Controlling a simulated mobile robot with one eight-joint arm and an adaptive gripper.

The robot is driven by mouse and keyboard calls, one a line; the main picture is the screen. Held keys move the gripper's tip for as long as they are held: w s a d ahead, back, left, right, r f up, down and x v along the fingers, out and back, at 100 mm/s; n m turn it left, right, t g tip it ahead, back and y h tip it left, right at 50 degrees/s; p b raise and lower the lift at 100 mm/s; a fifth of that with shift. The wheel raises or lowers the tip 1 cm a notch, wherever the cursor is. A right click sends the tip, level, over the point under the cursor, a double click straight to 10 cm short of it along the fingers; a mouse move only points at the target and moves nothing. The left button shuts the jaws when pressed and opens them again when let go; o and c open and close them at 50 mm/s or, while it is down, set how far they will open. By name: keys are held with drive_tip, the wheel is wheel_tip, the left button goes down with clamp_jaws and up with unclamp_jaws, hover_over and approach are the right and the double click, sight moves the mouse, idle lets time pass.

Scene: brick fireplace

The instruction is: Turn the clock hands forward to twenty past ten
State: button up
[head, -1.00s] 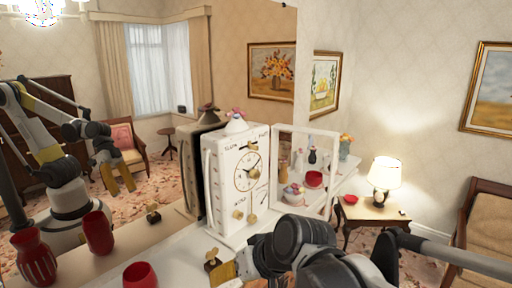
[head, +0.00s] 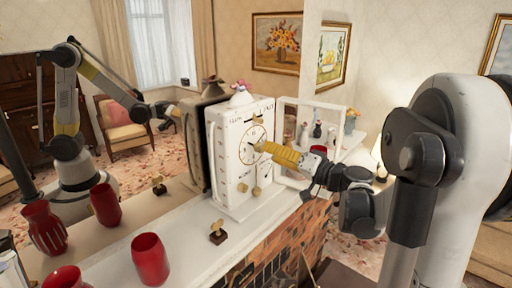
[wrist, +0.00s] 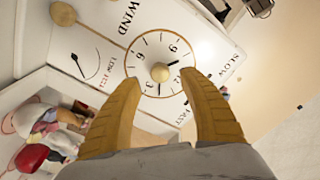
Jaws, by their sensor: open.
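The white clock (head: 240,155) stands upright on the mantel shelf. Its round dial (head: 252,148) faces me, with SLOW and FAST lettering above and WIND below. In the wrist view the dial (wrist: 147,50) appears turned, with a brass centre knob (wrist: 160,73) and two dark hands (wrist: 173,63): one points right and slightly up, the other down the picture. My gripper (head: 258,147) has yellow fingers and reaches the dial from the right. In the wrist view the open fingers (wrist: 160,77) lie on either side of the knob, apart from it. Contact with the hands cannot be told.
A brass key on a stand (head: 217,232) and a red vase (head: 150,260) are on the shelf (head: 190,250). A mirror behind reflects the clock and my arm. Several ornaments stand at right.

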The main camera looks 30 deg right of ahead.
sight(259, 147)
drive_tip(key=x, duration=0.5)
drive_tip(key=shift+c, duration=0.3)
clamp_jaws()
drive_tip(key=shift+f+m+b, duration=0.15)
drive_tip(key=shift+m+b, duration=0.45)
drive_tip(key=shift+m, duration=0.5)
drive_tip(key=m+b, duration=0.1)
drive_tip(key=m, duration=0.2)
drive_tip(key=shift+o, duration=0.3)
unclamp_jaws()
